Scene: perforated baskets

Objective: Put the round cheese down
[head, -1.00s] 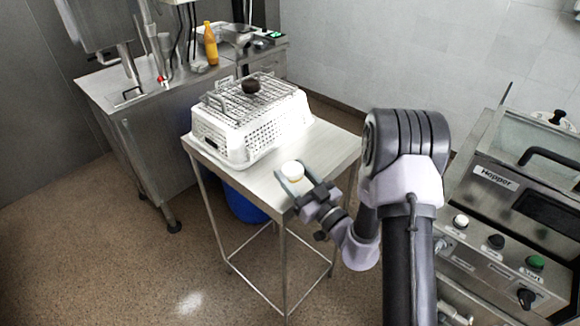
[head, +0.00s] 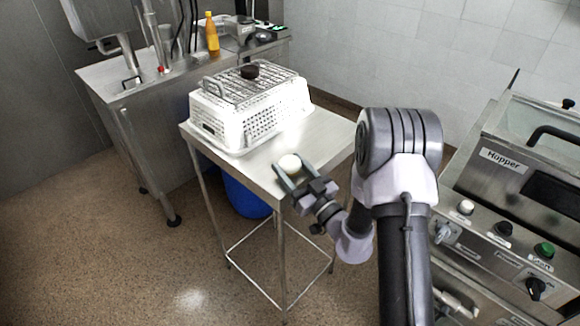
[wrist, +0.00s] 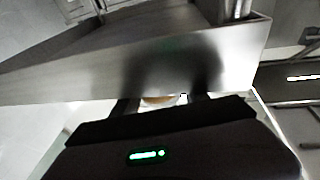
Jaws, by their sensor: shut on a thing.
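The round cheese (head: 290,163) is a small white disc near the front edge of the steel table (head: 318,138) in the head view. My gripper (head: 289,170) is shut on it, with one finger on each side. In the wrist view only a thin strip of the cheese (wrist: 160,99) shows between the dark fingers, in front of the table's edge (wrist: 100,84). I cannot tell whether the cheese touches the tabletop.
A white perforated basket (head: 243,125) stands on the table behind the cheese, with a wire rack (head: 225,96) and a dark round object (head: 249,72) on top. The tabletop right of the basket is clear.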

